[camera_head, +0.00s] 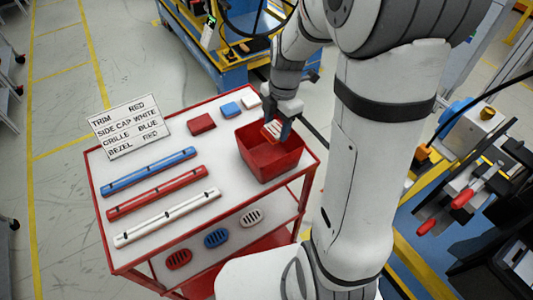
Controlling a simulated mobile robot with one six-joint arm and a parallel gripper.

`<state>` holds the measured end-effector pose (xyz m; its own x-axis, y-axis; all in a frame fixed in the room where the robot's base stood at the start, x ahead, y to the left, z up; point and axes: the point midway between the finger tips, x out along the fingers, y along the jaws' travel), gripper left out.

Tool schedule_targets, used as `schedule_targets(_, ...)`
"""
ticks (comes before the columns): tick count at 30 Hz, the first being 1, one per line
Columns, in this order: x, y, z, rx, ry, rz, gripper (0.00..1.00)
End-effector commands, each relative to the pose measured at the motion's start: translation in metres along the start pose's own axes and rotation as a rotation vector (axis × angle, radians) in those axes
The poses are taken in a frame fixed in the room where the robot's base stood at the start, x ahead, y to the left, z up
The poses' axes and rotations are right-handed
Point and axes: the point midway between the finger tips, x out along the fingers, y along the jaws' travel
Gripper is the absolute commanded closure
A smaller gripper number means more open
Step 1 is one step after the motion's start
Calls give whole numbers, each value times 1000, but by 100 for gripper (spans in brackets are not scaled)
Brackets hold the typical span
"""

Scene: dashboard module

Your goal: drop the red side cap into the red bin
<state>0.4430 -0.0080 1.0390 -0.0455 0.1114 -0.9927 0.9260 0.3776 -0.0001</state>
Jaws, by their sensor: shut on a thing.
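My gripper (273,131) is inside the opening of the red bin (270,167), near its back wall, pointing down. It is shut on a small piece with red edges and pale stripes, which I take for the red side cap (269,134). The fingers partly cover this piece, and its exact shape is hard to make out. The red bin is an open box at the right end of the white-topped cart (140,188). The part of its floor that shows looks empty.
A red block (201,123), a blue block (231,109) and a white block (251,102) lie behind the bin's left side. Blue, red and white bars (168,217) lie at left, with slotted ovals (216,238) in front. A lettered sign (128,127) stands at the back left.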

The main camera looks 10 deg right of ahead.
Motion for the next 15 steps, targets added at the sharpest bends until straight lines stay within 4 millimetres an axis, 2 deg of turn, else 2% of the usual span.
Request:
schedule_targets(1, 8, 0, 1, 0, 0, -1, 72)
schedule_targets(3, 12, 0, 1, -1, 1, -1, 72)
schedule_targets(12, 13, 0, 1, -1, 0, -1, 72)
schedule_targets(13, 13, 0, 1, -1, 0, 0, 48)
schedule_targets(15, 13, 0, 1, -1, 0, 0, 42)
